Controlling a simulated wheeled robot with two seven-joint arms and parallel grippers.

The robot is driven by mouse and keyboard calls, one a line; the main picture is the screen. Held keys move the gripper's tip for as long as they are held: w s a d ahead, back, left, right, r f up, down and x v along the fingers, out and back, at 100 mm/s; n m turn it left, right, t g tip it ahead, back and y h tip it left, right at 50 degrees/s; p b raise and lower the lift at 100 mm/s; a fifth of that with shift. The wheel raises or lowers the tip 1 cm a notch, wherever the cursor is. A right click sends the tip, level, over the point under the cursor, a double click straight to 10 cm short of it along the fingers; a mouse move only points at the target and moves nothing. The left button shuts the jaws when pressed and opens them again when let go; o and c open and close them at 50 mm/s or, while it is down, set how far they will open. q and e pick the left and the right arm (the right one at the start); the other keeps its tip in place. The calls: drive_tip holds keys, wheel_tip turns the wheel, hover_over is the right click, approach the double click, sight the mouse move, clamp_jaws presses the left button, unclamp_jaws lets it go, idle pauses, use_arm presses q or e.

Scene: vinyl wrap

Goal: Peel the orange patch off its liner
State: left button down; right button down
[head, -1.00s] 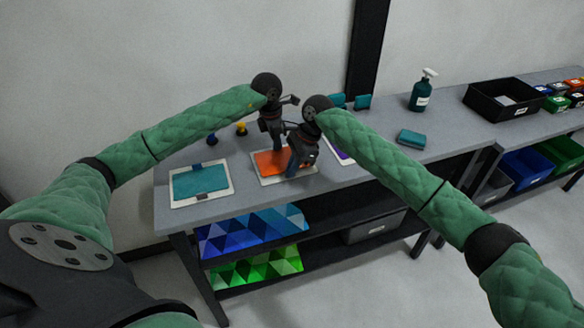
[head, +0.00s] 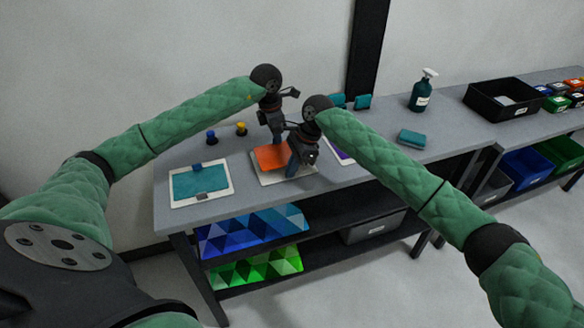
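The orange patch (head: 269,157) is near the middle of the bench, raised above its white liner (head: 270,181), which shows below it. Whether part of the patch still touches the liner is hidden. My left gripper (head: 277,138) is at the patch's far edge and appears shut on it, though its fingertips are partly hidden. My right gripper (head: 293,168) points down at the right side of the patch and liner. Its fingertips are too small and dark to show whether they are open or shut.
A teal patch on a liner (head: 228,190) lies to the left. Blue (head: 211,138) and yellow (head: 241,129) small items stand behind. A purple patch (head: 341,157) is partly hidden at right. A spray bottle (head: 422,92), a teal block (head: 412,138) and a black tray (head: 507,97) are further right.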

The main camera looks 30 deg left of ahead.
use_arm(q)
drive_tip(key=shift+r, duration=2.45)
use_arm(e)
drive_tip(key=c, duration=1.6)
unclamp_jaws()
drive_tip(key=shift+o, duration=0.2)
